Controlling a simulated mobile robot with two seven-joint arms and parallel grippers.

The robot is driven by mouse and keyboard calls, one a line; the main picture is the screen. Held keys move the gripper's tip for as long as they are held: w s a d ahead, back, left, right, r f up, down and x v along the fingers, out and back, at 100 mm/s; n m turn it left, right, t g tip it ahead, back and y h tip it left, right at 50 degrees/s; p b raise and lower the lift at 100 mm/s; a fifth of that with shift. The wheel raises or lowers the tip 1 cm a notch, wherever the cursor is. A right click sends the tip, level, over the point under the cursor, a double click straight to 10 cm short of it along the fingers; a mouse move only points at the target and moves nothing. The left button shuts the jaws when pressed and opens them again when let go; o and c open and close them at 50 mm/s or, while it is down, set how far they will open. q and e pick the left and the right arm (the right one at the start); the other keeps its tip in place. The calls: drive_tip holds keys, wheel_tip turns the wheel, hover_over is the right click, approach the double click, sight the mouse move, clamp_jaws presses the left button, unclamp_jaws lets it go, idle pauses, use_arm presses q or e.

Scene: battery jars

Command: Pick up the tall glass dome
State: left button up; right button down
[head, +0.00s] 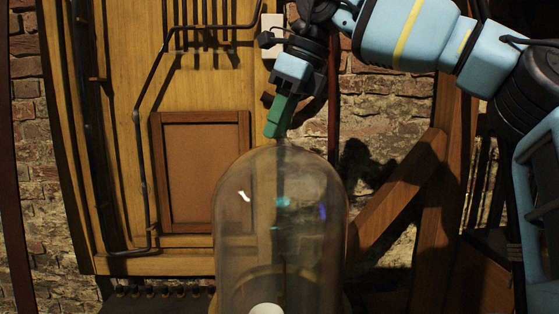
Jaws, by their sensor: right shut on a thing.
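The tall glass dome (240,215) is clear, round-topped and upright in the lower middle of the head view. Its lower edge is cut off by the frame, so I cannot tell whether it rests on anything. My right gripper (279,132), with green fingers, points down at the very top of the dome and is shut on it there. The exact grip point is small and partly hidden by the fingers. My left gripper is not in view.
A wooden panel (120,200) with dark pipes and a reddish inset stands behind the dome. A brick wall (375,105) and slanted wooden beams (400,190) are to the right. A white rounded thing (266,309) shows at the bottom edge, seen at the dome.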

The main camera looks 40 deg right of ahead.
drive_tip(key=shift+a+r, duration=0.1)
drive_tip(key=shift+r, duration=0.3)
wheel_tip(320, 180, up, 6)
drive_tip(key=shift+s+f, duration=0.1)
drive_tip(key=shift+s, duration=0.05)
wheel_tip(320, 180, up, 4)
drive_tip(key=shift+s+f+p, duration=0.1)
drive_tip(key=shift+f+p, duration=0.15)
drive_tip(key=shift+p, duration=0.4)
drive_tip(key=shift+a+r+p, duration=0.1)
drive_tip(key=shift+r+p, duration=0.2)
drive_tip(key=shift+r, duration=0.2)
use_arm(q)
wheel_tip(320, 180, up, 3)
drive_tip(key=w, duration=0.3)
use_arm(e)
drive_tip(key=shift+r+p, duration=0.35)
drive_tip(key=shift+r, duration=0.1)
drive_tip(key=shift+s, duration=0.1)
drive_tip(key=shift+s+a+f, duration=0.1)
drive_tip(key=shift+a, duration=0.05)
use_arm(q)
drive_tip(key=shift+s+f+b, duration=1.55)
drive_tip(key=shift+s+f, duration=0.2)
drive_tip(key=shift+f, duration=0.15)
use_arm(e)
drive_tip(key=s+a, duration=1.2)
drive_tip(key=s, duration=0.2)
drive_tip(key=shift+s, duration=0.25)
drive_tip(key=shift+a+f, duration=0.1)
